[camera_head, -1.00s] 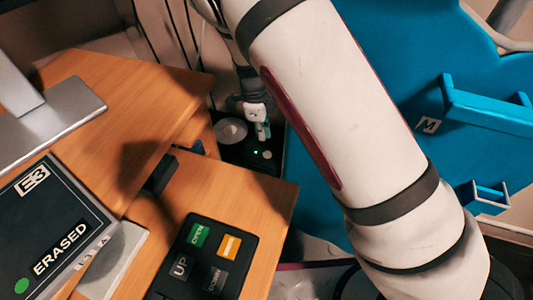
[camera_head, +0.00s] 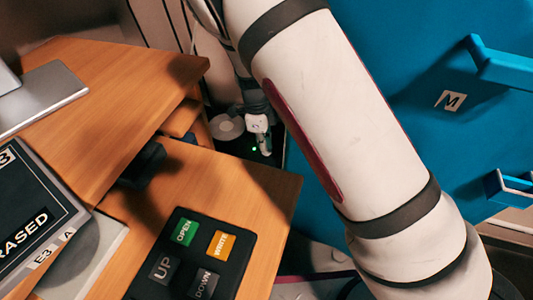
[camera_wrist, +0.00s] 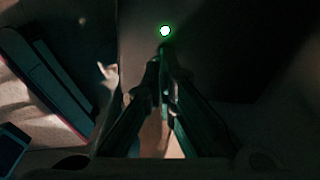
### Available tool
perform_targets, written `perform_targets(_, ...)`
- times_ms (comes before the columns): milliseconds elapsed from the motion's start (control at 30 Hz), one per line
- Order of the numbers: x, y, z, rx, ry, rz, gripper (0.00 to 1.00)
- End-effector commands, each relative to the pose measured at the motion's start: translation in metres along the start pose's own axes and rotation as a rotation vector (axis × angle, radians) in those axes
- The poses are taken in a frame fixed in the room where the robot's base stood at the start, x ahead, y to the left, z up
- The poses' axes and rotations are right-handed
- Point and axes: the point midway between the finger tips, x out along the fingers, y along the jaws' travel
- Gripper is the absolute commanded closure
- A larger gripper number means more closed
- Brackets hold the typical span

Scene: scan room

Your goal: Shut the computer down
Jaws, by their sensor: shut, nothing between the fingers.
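The computer (camera_head: 272,158) is a dark box low behind the desk, mostly hidden by the desk and my arm. A small green light (camera_head: 254,149) glows on it, and in the wrist view the light (camera_wrist: 165,31) shines on a dark face (camera_wrist: 215,30). My gripper (camera_head: 264,149) is over the computer, just right of the light in the head view. In the wrist view my gripper (camera_wrist: 164,55) has its fingers together and empty, with the tips just below the light. I cannot tell whether they touch the face.
The wooden desk (camera_head: 235,185) fills the left. It carries a keypad (camera_head: 200,258) with OPEN, WRITE, UP and DOWN keys, and a black cartridge (camera_head: 22,220). A pale round object (camera_head: 227,127) is left of my gripper. A blue cabinet (camera_head: 400,50) stands at right.

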Motion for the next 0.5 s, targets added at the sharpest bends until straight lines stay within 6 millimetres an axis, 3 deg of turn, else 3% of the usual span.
perform_targets(500,0.012,0.000,0.001,0.000,0.000,0.000,1.00)
